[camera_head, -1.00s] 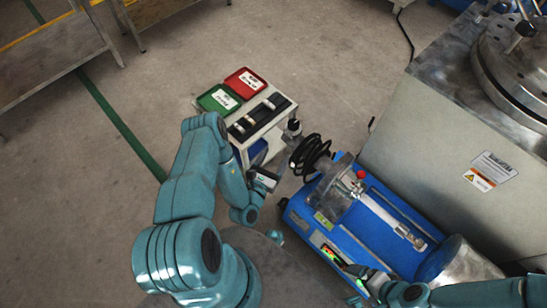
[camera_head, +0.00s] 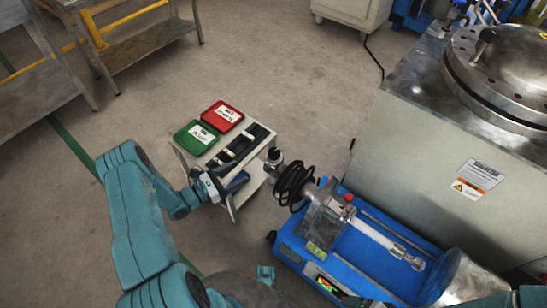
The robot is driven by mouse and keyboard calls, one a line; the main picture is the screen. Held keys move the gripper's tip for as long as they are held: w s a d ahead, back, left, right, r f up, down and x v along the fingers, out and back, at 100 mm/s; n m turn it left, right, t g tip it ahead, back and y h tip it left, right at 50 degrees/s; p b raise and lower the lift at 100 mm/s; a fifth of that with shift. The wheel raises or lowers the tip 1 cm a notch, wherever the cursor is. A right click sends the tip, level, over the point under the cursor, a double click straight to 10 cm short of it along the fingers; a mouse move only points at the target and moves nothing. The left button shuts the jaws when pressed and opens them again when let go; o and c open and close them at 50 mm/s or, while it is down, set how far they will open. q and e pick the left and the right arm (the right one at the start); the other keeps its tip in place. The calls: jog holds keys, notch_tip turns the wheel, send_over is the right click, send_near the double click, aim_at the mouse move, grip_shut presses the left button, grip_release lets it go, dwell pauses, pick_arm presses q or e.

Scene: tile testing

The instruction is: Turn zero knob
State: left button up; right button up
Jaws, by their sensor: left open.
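The blue test machine (camera_head: 375,262) stands at the lower right, with a small lit display (camera_head: 327,284) on its near side. A red knob (camera_head: 348,197) sits on top of its clear-walled fixture. I cannot make out which part is the zero knob. My left gripper (camera_head: 214,187) is open and empty, beside the near left side of the small cart and apart from the machine.
The small cart (camera_head: 236,205) carries a green tray (camera_head: 196,137), a red tray (camera_head: 222,116) and a dark holder. Coiled black cable (camera_head: 294,184) hangs at the machine's left end. A large grey metal unit (camera_head: 430,150) stands behind it. The floor beyond the cart is clear.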

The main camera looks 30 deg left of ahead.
aim_at(274, 151)
pick_arm(q)
jog(key=b+x, duration=0.2)
jog(key=x, duration=1.3)
jog(key=shift+w+b, duration=0.4)
jog(key=shift+w, duration=0.05)
jog(key=c, duration=0.9)
